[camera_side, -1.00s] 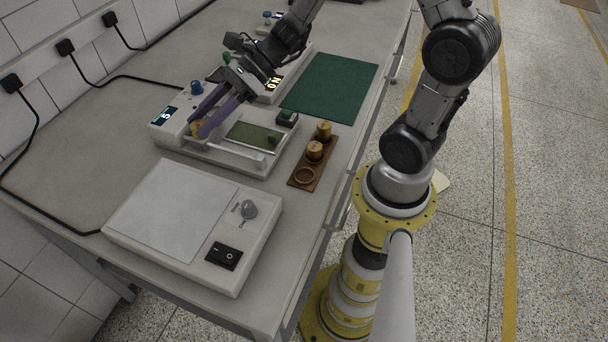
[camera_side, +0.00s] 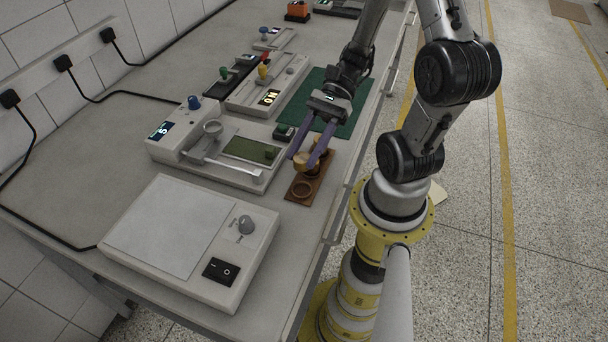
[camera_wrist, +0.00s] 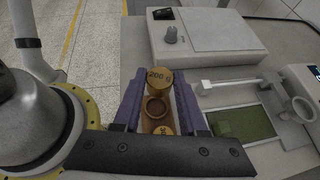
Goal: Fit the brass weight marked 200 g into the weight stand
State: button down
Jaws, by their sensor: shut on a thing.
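The brass weight marked 200 g (camera_wrist: 159,78) is between the purple fingertips of my gripper (camera_wrist: 155,92), its marking facing the wrist camera. My gripper (camera_side: 303,160) is shut on this weight (camera_side: 302,162) and holds it over the brown weight stand (camera_side: 296,197). The stand's empty ring-shaped seat (camera_side: 302,190) lies toward the front in the side view, a little in front of the held weight. The wrist view shows a round brown seat (camera_wrist: 155,107) below the held weight and another brass weight (camera_wrist: 163,130), partly cut off by the gripper.
A balance (camera_side: 190,150) with a small cup (camera_side: 212,128) and a green panel stands left of the stand. A white flat-topped device (camera_side: 165,230) is at the front. A green mat (camera_side: 350,122) lies behind. The bench edge is close on the right.

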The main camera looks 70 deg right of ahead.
jog(key=shift+f, duration=2.55)
jog(key=shift+f, duration=0.6)
jog(key=shift+c, duration=2.3)
grip_release()
